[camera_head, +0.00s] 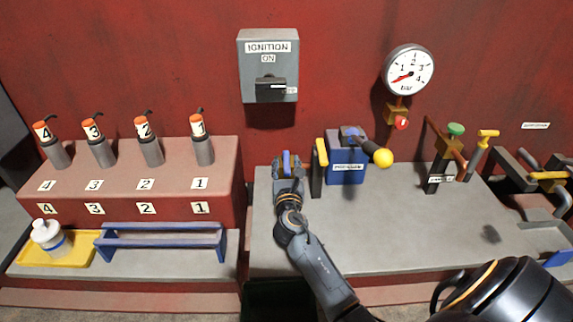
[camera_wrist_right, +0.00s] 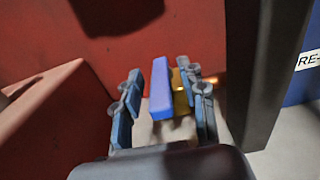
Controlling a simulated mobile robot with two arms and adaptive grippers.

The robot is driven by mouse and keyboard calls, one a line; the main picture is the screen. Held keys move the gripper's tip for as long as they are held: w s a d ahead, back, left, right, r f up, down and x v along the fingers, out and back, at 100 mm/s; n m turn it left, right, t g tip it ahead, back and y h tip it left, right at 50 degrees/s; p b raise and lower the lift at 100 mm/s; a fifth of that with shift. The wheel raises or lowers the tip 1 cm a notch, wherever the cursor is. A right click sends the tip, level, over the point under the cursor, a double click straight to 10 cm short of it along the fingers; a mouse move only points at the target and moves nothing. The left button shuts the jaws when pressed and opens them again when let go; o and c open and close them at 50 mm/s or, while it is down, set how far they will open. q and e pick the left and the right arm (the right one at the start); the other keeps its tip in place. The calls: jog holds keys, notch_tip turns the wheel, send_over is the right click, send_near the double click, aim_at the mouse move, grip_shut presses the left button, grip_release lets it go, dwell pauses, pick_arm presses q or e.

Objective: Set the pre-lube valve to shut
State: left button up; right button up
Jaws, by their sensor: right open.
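A blue lever (camera_wrist_right: 161,90) with a brass-coloured part (camera_wrist_right: 181,92) behind it stands between the fingers of my right gripper (camera_wrist_right: 163,84) in the right wrist view. The fingers are open on both sides of the lever, with a visible gap on the left. In the head view my right gripper (camera_head: 286,160) is at the back left of the right bench and largely hides the valve. A blue box (camera_head: 346,172) with a small label, partly legible as "RE-" in the wrist view, stands to its right. My left gripper is not in view.
A dark post (camera_head: 316,180) with a yellow top (camera_head: 321,151) stands close right of my right gripper. A yellow ball knob (camera_head: 382,158) sticks out from the blue box. The red stepped block (camera_head: 222,172) is close on the left. The right bench (camera_head: 390,230) is clear in front.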

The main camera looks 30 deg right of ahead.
jog(key=shift+c, duration=1.2)
grip_shut()
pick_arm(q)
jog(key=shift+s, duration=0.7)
